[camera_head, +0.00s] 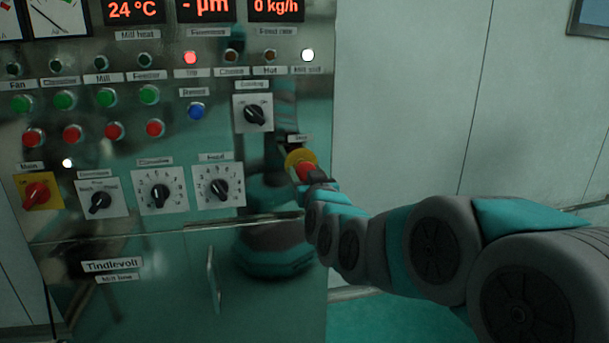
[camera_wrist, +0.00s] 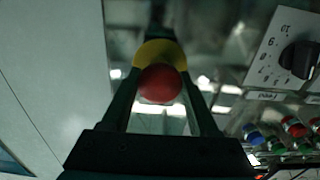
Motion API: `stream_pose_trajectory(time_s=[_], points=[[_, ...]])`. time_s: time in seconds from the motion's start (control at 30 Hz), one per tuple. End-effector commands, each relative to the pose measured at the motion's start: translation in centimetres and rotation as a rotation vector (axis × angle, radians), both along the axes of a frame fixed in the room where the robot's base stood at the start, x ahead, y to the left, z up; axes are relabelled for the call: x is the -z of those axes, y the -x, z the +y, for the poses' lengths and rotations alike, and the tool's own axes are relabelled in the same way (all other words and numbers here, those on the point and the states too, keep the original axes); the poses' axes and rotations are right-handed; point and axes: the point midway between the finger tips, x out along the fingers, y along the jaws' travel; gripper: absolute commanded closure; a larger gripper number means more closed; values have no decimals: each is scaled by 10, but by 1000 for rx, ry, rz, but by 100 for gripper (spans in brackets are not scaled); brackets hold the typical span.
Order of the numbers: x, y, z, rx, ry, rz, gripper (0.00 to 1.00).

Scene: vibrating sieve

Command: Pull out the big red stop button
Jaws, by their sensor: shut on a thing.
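The big red stop button (camera_head: 305,172) sits on a round yellow collar (camera_head: 296,157) near the right edge of the metal control panel. My gripper (camera_head: 312,176) is at the button, reaching in from the right, and partly covers it. In the wrist view the red button (camera_wrist: 160,84) lies between the two dark fingers of my gripper (camera_wrist: 160,75), with the yellow collar (camera_wrist: 160,52) behind it. The fingers are shut on the button. The exact contact spots are too dark to see.
A black rotary switch (camera_head: 254,114) is just above left of the button. Dials (camera_head: 219,186), green and red push buttons (camera_head: 114,130) and a yellow-backed main switch (camera_head: 38,191) fill the panel to the left. A door handle (camera_head: 213,279) is below. A plain wall (camera_head: 410,100) is at right.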

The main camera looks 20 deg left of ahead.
Motion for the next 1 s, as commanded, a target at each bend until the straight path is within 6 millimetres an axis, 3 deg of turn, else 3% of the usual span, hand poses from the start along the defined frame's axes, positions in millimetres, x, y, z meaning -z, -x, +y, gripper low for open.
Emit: stream_pose_trajectory(time_s=[0.2, 0.23, 0.5, 1.0], points=[[3, 1, 0, -1, 3, 6, 100], [3, 1, 0, -1, 3, 7, 38], [2, 1, 0, -1, 3, 4, 9], [1, 10, -6, -1, 2, 3, 9]])
